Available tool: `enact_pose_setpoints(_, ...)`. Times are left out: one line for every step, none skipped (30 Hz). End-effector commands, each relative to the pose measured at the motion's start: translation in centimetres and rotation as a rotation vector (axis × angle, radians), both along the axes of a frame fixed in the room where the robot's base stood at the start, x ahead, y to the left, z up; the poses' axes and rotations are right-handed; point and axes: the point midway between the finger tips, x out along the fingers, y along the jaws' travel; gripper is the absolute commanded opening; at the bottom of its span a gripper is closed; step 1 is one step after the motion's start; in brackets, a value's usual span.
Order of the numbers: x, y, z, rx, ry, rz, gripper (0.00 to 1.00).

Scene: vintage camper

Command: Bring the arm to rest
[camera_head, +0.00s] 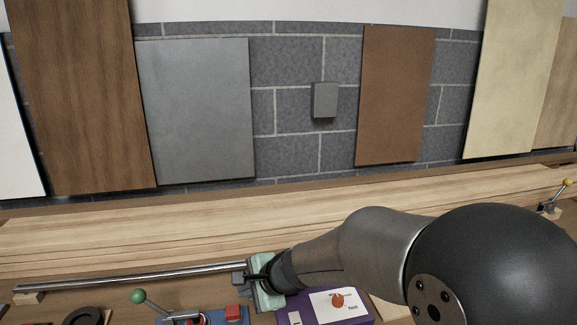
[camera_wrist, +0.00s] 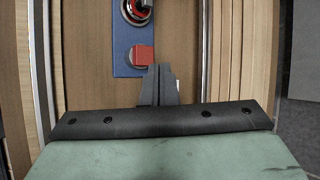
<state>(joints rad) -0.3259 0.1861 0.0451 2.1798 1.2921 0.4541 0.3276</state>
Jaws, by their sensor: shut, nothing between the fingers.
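My gripper (camera_head: 239,279) is at the lower middle of the head view, low over the bench, with its mint-green body at the end of my grey arm. In the wrist view its dark fingers (camera_wrist: 158,84) are together, with nothing between them. Ahead of them is a blue plate (camera_wrist: 125,40) with a red block (camera_wrist: 142,56). The blue plate also shows at the bottom of the head view (camera_head: 205,318), close to my fingers. I cannot tell whether the fingers touch anything. My arm hides part of the bench at the right.
A metal rod (camera_head: 130,279) lies just left of my gripper. A lever with a green knob (camera_head: 138,296) stands up in front. A purple box (camera_head: 350,310) lies beside my wrist. Long planks (camera_head: 200,220) run behind, below wall panels (camera_head: 195,110).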

Motion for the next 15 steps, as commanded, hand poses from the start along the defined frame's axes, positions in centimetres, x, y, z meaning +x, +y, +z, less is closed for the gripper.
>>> enact_pose_setpoints(-1.6, -2.4, 1.2, -0.058, -0.052, 0.089, 0.0)
enact_pose_setpoints(-2.8, -3.8, 1.6, -0.103, -0.08, 0.157, 0.0)
enact_pose_setpoints(-4.7, -5.8, 2.0, -0.17, -0.113, 0.252, 0.0)
enact_pose_setpoints(-6.1, -7.4, 2.1, -0.225, -0.134, 0.323, 0.0)
enact_pose_setpoints(-7.5, -9.1, 2.2, -0.279, -0.148, 0.391, 0.0)
enact_pose_setpoints(-9.5, -11.3, 2.1, -0.355, -0.164, 0.48, 0.0)
enact_pose_setpoints(-10.9, -13.0, 2.0, -0.411, -0.169, 0.544, 0.0)
enact_pose_setpoints(-12.3, -14.6, 1.9, -0.465, -0.17, 0.604, 0.0)
enact_pose_setpoints(-14.0, -16.7, 1.8, -0.533, -0.167, 0.676, 0.0)
enact_pose_setpoints(-15.2, -18.1, 1.6, -0.58, -0.16, 0.725, 0.0)
enact_pose_setpoints(-16.3, -19.5, 1.5, -0.623, -0.151, 0.769, 0.0)
enact_pose_setpoints(-17.5, -21.0, 1.4, -0.674, -0.138, 0.82, 0.0)
enact_pose_setpoints(-18.4, -22.1, 1.3, -0.708, -0.128, 0.854, 0.0)
enact_pose_setpoints(-19.1, -23.0, 1.2, -0.738, -0.118, 0.883, 0.0)
enact_pose_setpoints(-19.9, -24.0, 1.2, -0.77, -0.104, 0.915, 0.0)
